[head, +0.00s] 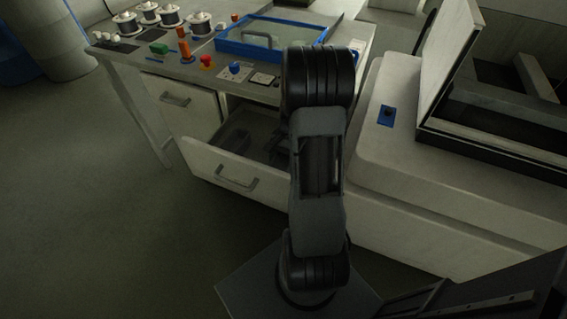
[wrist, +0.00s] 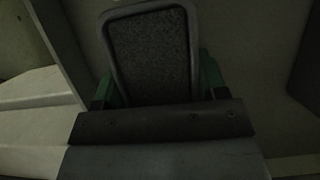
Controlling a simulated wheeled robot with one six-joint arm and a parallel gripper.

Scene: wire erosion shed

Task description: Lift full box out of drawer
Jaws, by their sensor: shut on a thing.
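The full box (wrist: 150,50) shows in the wrist view as an open grey-rimmed box filled with dark speckled material. My gripper (wrist: 157,82) is shut on the box, with a green finger at each side of it. The open drawer (head: 222,172) is in the head view, under the workbench, with its handle facing the front left. My arm stands in front of the drawer's right part and hides most of my gripper and the box. I cannot tell whether the box touches the drawer floor.
The workbench (head: 120,62) carries spools (head: 200,22), a blue-rimmed tray (head: 240,50), a green block (head: 159,48) and small knobs. A closed drawer (head: 180,105) is to the left. A pale machine (head: 400,150) stands close on the right.

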